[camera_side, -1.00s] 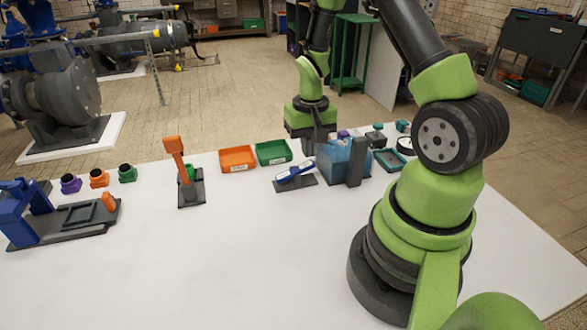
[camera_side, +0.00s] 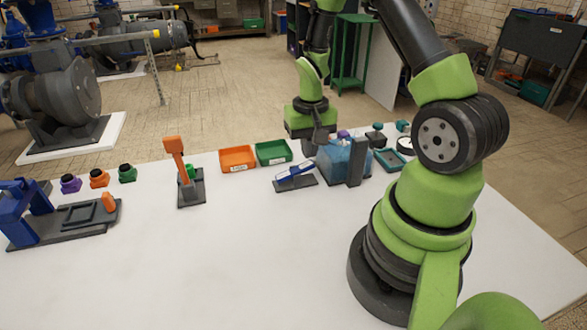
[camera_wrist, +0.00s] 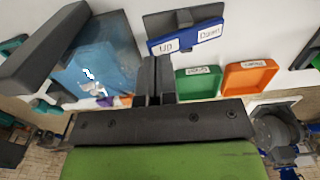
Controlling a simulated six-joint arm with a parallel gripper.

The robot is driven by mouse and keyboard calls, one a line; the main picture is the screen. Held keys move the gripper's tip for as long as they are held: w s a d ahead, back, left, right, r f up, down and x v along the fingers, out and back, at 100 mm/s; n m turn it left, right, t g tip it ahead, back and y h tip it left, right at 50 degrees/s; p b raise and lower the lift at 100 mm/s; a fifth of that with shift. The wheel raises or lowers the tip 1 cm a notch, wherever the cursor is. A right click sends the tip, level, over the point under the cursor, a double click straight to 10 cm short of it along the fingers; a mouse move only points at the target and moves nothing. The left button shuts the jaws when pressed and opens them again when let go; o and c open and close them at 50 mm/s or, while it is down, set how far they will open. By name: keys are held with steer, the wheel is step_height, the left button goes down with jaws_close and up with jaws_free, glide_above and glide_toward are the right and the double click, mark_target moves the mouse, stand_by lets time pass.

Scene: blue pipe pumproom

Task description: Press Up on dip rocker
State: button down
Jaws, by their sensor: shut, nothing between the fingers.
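The dip rocker (camera_side: 295,171) is a blue bar with white labels on a dark base plate. In the side view its right end sits higher than its left end. In the wrist view the rocker (camera_wrist: 186,38) shows "Up" on its left half and "Down" on its right half. My gripper (camera_side: 316,145) is shut and empty, above and behind the rocker, beside the blue tank. In the wrist view my shut fingers (camera_wrist: 155,66) are just below the Up end in the picture. I see no clear contact with it.
The translucent blue tank (camera_side: 335,160) with a dark upright plate (camera_side: 357,161) stands close to the right of the rocker. Green (camera_side: 273,152) and orange (camera_side: 238,158) trays lie to the left and behind. An orange lever (camera_side: 175,157) stands further left. The front of the table is clear.

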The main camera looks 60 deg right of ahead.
mark_target(308, 163)
steer(key=shift+f, duration=1.9)
steer(key=shift+r, duration=4.25)
steer(key=shift+w+a+r, duration=0.1)
steer(key=shift+a+r, duration=0.05)
steer(key=shift+r, duration=0.1)
steer(key=s+a+r+n+t+y, duration=0.1)
steer(key=s+a+r+n+t, duration=0.1)
steer(key=s+a+r, duration=0.3)
steer(key=s+a+r+n+t+y, duration=0.1)
steer(key=s+a+r+n+t, duration=0.2)
steer(key=a+r, duration=0.9)
steer(key=shift+s+a+r+t, duration=0.2)
steer(key=shift+s+r+t, duration=0.75)
steer(key=shift+t, duration=0.15)
